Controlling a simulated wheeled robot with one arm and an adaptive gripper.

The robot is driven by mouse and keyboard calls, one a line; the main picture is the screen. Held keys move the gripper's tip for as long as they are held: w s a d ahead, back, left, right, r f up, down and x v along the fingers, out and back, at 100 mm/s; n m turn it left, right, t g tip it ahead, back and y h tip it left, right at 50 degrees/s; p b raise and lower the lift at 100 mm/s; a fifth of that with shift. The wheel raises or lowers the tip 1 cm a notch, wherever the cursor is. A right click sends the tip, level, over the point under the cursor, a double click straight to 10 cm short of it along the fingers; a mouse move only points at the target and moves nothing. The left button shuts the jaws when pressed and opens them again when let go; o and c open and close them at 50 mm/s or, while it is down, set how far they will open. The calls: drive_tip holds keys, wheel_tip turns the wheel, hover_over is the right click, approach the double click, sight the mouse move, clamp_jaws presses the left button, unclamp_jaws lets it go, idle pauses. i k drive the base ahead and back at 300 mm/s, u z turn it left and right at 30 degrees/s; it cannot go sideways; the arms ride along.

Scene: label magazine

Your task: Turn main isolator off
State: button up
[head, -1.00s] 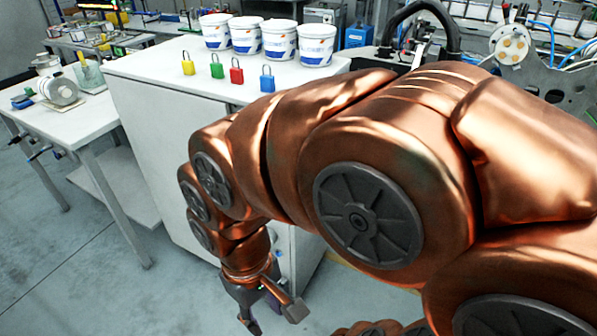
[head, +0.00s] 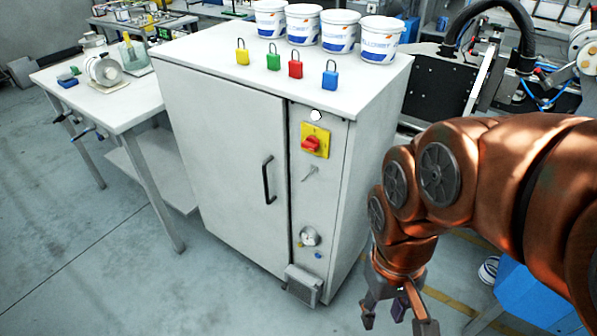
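The main isolator is a red rotary handle (head: 311,144) on a yellow square plate (head: 315,139), high on the narrow right-hand panel of the white cabinet (head: 225,160). The handle looks roughly horizontal, but its exact setting is too small to read. My gripper (head: 398,318) points down, low and to the right of the cabinet, well apart from the isolator. Its fingers are spread. A small purple part shows between them; I cannot tell whether it belongs to the gripper.
Below the isolator are a small key-like lever (head: 310,174), a round silver knob (head: 310,237) and a grey box (head: 303,284). A black door handle (head: 268,180) sticks out. Several padlocks and white tubs stand on top. A side table (head: 110,100) stands left.

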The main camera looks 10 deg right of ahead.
sight(311, 143)
drive_tip(key=z, duration=0.05)
drive_tip(key=k, duration=1)
drive_tip(key=u, duration=1.1)
drive_tip(key=i, duration=0.85)
drive_tip(key=u, duration=0.35)
